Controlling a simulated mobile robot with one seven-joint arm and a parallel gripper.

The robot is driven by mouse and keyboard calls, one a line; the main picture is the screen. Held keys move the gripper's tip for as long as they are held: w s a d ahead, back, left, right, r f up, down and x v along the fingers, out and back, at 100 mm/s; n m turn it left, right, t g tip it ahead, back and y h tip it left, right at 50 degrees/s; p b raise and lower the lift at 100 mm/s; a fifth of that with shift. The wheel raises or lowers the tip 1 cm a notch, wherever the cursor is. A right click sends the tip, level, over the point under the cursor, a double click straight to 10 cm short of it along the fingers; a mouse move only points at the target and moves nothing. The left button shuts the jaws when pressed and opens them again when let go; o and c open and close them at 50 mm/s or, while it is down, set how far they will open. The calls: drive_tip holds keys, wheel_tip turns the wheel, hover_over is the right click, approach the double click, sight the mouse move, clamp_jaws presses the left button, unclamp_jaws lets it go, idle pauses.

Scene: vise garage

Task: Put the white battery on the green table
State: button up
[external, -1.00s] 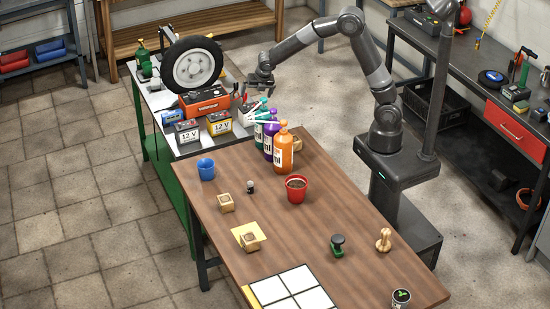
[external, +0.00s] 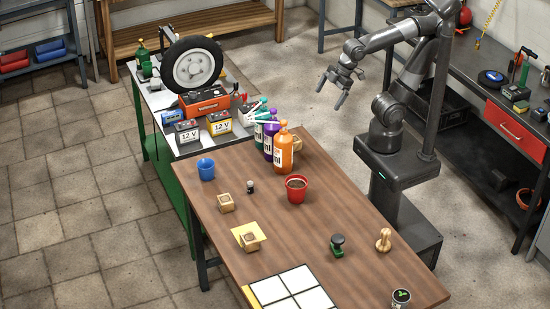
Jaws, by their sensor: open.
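The white battery (external: 187,131), a dark-topped box with a white "12 V" front, stands upright on the green table (external: 165,150), near its front left corner. The table has green legs and sides and a pale grey top. A similar battery with a yellow front (external: 219,123) stands just right of it. My gripper (external: 338,92) is open and empty, with its fingers pointing down. It is in the air to the right of the green table, well apart from the batteries.
Several bottles (external: 283,152) stand at the near wooden table's (external: 330,205) back edge, with a blue mug (external: 206,170) and red pot (external: 296,189) nearby. Open floor lies below my gripper.

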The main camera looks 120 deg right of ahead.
drive_tip(key=shift+m+y, duration=0.4)
drive_tip(key=shift+m, duration=0.4)
drive_tip(key=s+a, duration=0.3)
drive_tip(key=shift+s+f, duration=0.2)
drive_tip(key=shift+s, duration=0.05)
